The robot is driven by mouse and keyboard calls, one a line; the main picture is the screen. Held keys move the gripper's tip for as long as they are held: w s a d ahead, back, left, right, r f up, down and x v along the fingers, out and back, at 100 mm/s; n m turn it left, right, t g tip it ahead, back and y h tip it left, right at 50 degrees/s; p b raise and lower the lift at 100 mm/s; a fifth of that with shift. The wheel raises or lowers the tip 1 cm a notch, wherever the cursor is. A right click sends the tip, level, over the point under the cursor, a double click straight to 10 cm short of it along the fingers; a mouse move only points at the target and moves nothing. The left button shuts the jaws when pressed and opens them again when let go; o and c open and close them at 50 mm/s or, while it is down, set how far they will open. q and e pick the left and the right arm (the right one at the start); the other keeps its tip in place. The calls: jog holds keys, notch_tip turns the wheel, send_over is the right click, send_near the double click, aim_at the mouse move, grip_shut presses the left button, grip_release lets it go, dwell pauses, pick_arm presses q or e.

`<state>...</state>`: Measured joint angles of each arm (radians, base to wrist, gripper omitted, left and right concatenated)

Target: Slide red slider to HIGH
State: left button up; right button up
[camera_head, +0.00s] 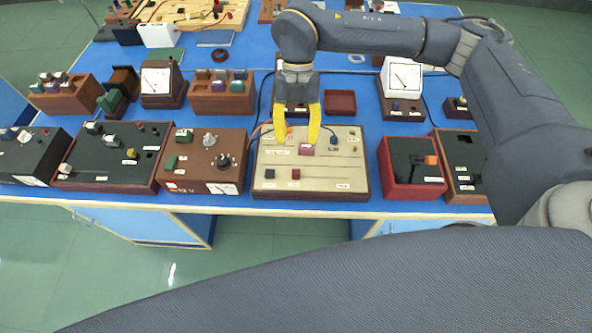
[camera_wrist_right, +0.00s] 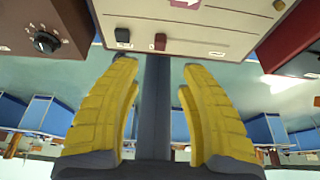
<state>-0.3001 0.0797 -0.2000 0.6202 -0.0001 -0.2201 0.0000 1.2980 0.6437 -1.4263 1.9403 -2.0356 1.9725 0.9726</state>
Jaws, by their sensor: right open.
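The beige-topped panel box (camera_head: 335,172) stands near the front edge of the blue bench. A small red knob (camera_head: 296,174) is on its front part, right of a black knob (camera_head: 270,174). Small white labels are too small to read. My right gripper (camera_head: 297,138) is open and empty, over the back part of the panel, its yellow fingers pointing down. In the right wrist view the red knob (camera_wrist_right: 160,41) appears beyond the fingertips (camera_wrist_right: 160,65), apart from them. My left gripper is not in view.
A brown box with a dial knob (camera_head: 201,177) stands close on the left. A red-framed box with an orange part (camera_head: 412,173) stands on the right. A small open red tray (camera_head: 340,103) and a meter (camera_head: 402,85) are behind. The bench's front edge (camera_head: 300,209) is close.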

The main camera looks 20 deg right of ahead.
aim_at(296, 172)
jog(key=x, duration=1.1)
jog(key=shift+f, duration=0.15)
jog(key=shift+c, duration=0.2)
grip_shut()
